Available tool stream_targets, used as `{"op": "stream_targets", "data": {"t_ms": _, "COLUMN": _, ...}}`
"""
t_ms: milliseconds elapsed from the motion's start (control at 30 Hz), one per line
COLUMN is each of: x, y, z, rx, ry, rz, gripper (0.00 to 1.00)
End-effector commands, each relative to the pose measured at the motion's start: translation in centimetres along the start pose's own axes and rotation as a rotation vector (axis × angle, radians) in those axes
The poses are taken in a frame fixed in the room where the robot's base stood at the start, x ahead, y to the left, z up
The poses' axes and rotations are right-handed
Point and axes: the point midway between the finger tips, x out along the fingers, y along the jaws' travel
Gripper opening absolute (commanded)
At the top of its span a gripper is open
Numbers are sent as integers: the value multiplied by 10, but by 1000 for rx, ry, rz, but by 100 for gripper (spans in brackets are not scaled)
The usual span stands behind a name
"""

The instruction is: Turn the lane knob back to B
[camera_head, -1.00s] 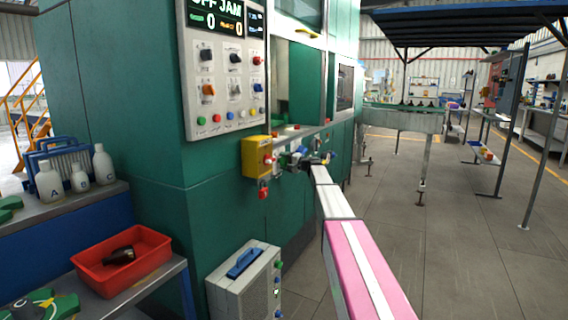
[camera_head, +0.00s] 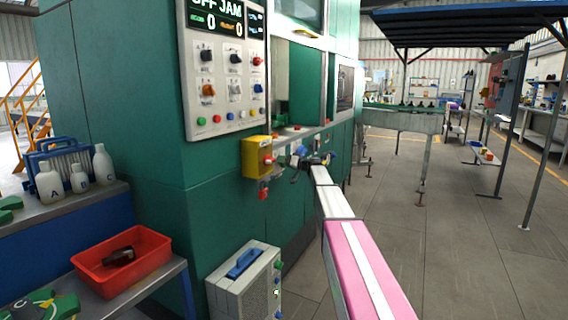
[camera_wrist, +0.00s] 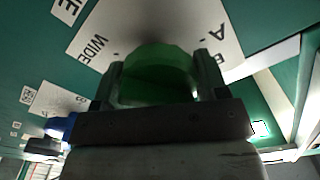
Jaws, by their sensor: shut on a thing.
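The lane knob (camera_wrist: 158,66) is green and rounded in the wrist view. It sits between the two fingers of my gripper (camera_wrist: 160,78), which is shut on it. A white label plate (camera_wrist: 95,40) lies behind the knob, with the word WIDE at the left and a letter A at the upper right. Another letter at the right is partly covered by a finger, and the knob's pointer direction cannot be told. In the head view my gripper (camera_head: 300,160) is at the green machine's side, small, and the knob there is hard to make out.
The green machine (camera_head: 228,190) carries a control panel (camera_head: 228,100) and a yellow box with a red button (camera_head: 256,157). A red tray (camera_head: 150,255) holding a dark bottle stands at the lower left, near white bottles (camera_head: 78,180). A grey case (camera_head: 243,285) stands below.

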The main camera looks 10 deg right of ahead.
Motion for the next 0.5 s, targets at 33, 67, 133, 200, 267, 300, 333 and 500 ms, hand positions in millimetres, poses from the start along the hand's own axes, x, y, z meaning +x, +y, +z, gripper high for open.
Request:
{"op": "stream_targets", "data": {"t_ms": 33, "x": -1, "y": 0, "z": 2, "rx": -38, "ry": -3, "rz": 0, "gripper": 43}}
{"op": "stream_targets", "data": {"t_ms": 67, "x": -1, "y": 0, "z": 2, "rx": -62, "ry": -3, "rz": 1, "gripper": 43}}
{"op": "stream_targets", "data": {"t_ms": 133, "x": -1, "y": -1, "z": 2, "rx": -113, "ry": -3, "rz": 0, "gripper": 43}}
{"op": "stream_targets", "data": {"t_ms": 200, "x": -1, "y": -1, "z": 2, "rx": -161, "ry": -3, "rz": 0, "gripper": 43}}
{"op": "stream_targets", "data": {"t_ms": 267, "x": -1, "y": -1, "z": 2, "rx": -196, "ry": -3, "rz": 0, "gripper": 43}}
{"op": "stream_targets", "data": {"t_ms": 300, "x": -1, "y": -1, "z": 2, "rx": -218, "ry": -3, "rz": 0, "gripper": 43}}
{"op": "stream_targets", "data": {"t_ms": 333, "x": -1, "y": -1, "z": 2, "rx": -232, "ry": -3, "rz": 0, "gripper": 43}}
{"op": "stream_targets", "data": {"t_ms": 500, "x": -1, "y": -1, "z": 2, "rx": -294, "ry": -4, "rz": 0, "gripper": 43}}
